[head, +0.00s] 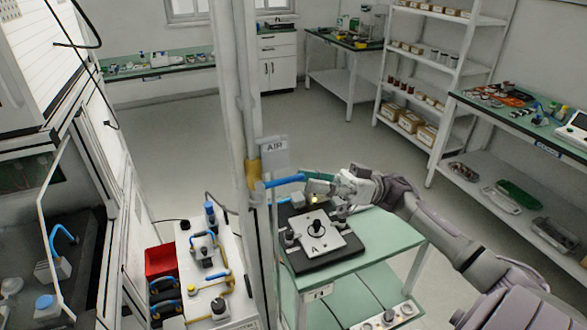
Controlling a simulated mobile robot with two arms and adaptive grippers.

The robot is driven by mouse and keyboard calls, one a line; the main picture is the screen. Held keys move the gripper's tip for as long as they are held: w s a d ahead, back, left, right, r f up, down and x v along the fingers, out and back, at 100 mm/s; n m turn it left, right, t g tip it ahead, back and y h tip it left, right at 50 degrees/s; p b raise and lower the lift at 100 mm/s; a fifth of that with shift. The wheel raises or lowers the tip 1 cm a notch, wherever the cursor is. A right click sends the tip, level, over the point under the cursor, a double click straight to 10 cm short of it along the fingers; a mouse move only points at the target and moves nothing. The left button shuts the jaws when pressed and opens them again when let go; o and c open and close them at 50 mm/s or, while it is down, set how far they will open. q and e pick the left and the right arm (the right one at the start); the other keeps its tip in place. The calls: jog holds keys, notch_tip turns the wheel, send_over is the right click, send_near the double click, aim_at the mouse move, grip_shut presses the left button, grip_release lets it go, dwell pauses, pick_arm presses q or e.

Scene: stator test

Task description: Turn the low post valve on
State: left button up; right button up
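The low valve on the grey post shows a blue lever (280,182) that points to the right from the post, roughly level. It sits just below a yellow band (253,169) and the AIR sign (275,151). My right gripper (309,190) comes in from the right and is at the free end of the blue lever, touching it or very close. The fingers are small and overlap the lever end, so I cannot tell whether they are open or shut. My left gripper is not in view.
A green cart (385,240) below my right gripper carries a black base with a white plate (318,238) marked A. Left of the post (233,90) stands a white bench (238,285) with blue-handled fittings and a red bin (161,261). The floor behind is clear.

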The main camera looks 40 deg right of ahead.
aim_at(294, 176)
jog(key=shift+p+x, duration=0.5)
jog(key=shift+x, duration=1.65)
jog(key=shift+c, duration=0.2)
grip_shut()
jog(key=shift+f, duration=0.1)
